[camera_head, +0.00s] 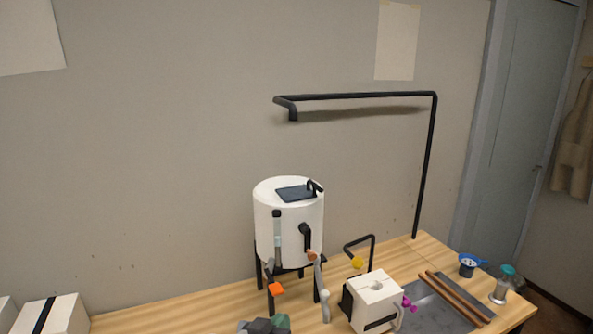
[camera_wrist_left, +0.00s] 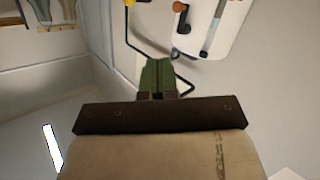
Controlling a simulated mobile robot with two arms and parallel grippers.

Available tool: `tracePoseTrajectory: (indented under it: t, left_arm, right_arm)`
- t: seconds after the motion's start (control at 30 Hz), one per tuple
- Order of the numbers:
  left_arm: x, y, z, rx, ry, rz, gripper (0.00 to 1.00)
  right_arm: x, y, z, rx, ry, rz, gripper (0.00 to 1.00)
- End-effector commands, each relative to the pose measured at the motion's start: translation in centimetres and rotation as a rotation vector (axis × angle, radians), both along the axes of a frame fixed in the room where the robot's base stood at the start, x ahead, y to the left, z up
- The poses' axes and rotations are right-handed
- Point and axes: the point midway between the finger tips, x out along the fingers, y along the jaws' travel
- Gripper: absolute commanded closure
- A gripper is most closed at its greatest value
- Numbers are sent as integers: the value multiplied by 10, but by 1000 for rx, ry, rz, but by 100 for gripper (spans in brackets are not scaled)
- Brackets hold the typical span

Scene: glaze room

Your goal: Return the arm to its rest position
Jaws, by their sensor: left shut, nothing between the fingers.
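My left gripper (camera_head: 266,325) shows only in part at the bottom edge of the head view, in front of the white tank on its black stand. In the left wrist view its green fingers (camera_wrist_left: 158,76) are together with nothing between them. The rest of the left arm is out of the head view. My right gripper is in neither view.
The white tank (camera_head: 288,225) stands on a wooden bench (camera_head: 190,305). Right of it are a white box-shaped device (camera_head: 376,301), a dark tray (camera_head: 430,312) with brown rods, a blue-rimmed cup (camera_head: 467,266) and a teal-topped jar (camera_head: 501,286). A black pipe (camera_head: 428,160) rises behind.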

Motion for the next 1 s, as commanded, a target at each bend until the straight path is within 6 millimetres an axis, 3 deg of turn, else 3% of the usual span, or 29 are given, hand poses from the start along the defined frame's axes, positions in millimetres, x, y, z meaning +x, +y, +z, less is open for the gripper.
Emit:
tracePoseTrajectory:
  t: [0.03, 0.2, 0.4, 0.87, 0.9, 1.0]
  left_arm:
    - [-24, 15, -23, 30, 89, 45, 100]
    - [-107, 74, -81, 201, 381, 144, 100]
    - [-187, 120, -113, 351, 628, 156, 100]
    - [-307, 174, -128, 539, 964, 93, 100]
    - [-313, 176, -131, 550, 984, 84, 100]
    - [-303, 174, -161, 549, 986, 82, 100]
  right_arm:
    - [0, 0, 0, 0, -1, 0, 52]
    - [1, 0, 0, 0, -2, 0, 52]
    - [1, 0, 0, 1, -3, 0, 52]
    - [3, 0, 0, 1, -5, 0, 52]
    - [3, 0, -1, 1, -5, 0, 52]
    - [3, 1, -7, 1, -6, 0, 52]
